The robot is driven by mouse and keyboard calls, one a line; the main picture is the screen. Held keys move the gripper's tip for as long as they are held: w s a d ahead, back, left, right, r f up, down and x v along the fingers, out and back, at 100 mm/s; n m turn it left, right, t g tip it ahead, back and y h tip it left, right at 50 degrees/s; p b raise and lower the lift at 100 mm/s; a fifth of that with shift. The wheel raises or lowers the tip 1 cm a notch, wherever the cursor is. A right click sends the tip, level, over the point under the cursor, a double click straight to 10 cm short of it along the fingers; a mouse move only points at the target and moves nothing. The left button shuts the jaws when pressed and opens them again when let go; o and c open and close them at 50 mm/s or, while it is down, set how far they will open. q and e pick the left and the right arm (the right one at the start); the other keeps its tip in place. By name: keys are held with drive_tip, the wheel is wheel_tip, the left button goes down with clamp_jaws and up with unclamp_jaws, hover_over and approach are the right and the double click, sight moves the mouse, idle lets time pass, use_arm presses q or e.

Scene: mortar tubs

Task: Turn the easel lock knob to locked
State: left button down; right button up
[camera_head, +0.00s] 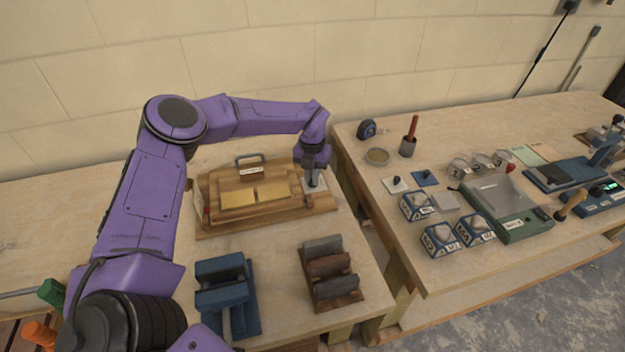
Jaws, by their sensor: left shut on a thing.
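The wooden easel (225,221) lies on the left bench, with tan panels and a small label on it. A pale square plate (322,187) sits at its right end. My left gripper (314,180) reaches down over this plate and is shut on a small dark part there, which looks like the lock knob. The fingers hide most of the knob, so its turn position cannot be read. My right gripper is not in view.
The right bench (400,244) holds several labelled blue boxes, a green scale-like tray (520,226) and cups. A gap separates the benches.

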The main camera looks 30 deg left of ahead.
use_arm(q)
drive_tip(key=m, duration=0.2)
drive_tip(key=shift+s+f+m+b, duration=0.1)
drive_tip(key=shift+f+m+b, duration=0.1)
drive_tip(key=shift+m+b, duration=0.2)
drive_tip(key=m, duration=0.2)
drive_tip(key=shift+m, duration=0.4)
drive_tip(key=m, duration=0.5)
drive_tip(key=shift+a+r, duration=0.1)
drive_tip(key=shift+a, duration=0.1)
drive_tip(key=shift+m, duration=0.3)
drive_tip(key=c, duration=1.2)
unclamp_jaws()
drive_tip(key=shift+a+r, duration=0.1)
